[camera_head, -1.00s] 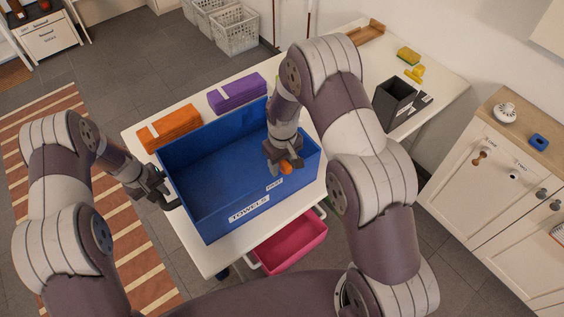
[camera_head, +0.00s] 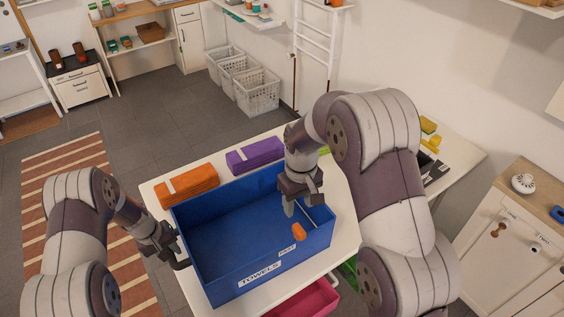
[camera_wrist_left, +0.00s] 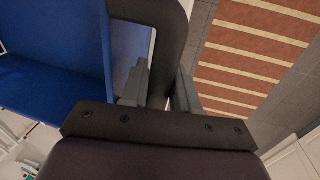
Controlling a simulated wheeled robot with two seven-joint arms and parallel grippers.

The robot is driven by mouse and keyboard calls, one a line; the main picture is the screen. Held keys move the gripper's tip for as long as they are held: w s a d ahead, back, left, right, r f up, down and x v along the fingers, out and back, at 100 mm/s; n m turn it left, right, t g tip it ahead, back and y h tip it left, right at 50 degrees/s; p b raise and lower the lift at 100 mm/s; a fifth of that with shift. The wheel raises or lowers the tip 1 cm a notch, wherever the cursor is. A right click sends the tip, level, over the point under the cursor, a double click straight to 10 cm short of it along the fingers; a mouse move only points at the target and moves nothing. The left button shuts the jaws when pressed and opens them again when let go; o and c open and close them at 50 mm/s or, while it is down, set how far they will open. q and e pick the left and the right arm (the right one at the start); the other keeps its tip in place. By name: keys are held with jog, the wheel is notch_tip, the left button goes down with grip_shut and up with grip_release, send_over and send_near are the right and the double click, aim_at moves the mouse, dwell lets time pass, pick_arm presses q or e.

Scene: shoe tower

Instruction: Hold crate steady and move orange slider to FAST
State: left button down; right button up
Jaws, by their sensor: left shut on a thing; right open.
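The blue crate (camera_head: 215,293) stands on the white table with its front wall marked TOWELS and a smaller label that seems to read FAST. The orange slider (camera_head: 299,231) sits on the front wall, right of that small label. My left gripper (camera_head: 180,262) is shut on the crate's dark side handle (camera_wrist_left: 172,50), with a finger on each side of it in the left wrist view. My right gripper (camera_head: 302,208) is open and empty over the crate's right part, pointing down, behind and apart from the slider.
Folded orange towels (camera_head: 187,186) and purple towels (camera_head: 255,154) lie on the table behind the crate. A pink bin (camera_head: 308,299) shows below the table's front edge. A white cabinet (camera_head: 500,250) stands at the right.

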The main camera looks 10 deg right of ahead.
pick_arm(q)
jog(key=c, duration=1.1)
grip_release()
jog(key=shift+w, duration=0.1)
jog(key=o, duration=0.3)
jog(key=shift+o, duration=0.2)
jog(key=shift+a+f, duration=0.1)
notch_tip(320, 180, up, 12)
jog(key=a, duration=0.2)
jog(key=shift+s, duration=0.4)
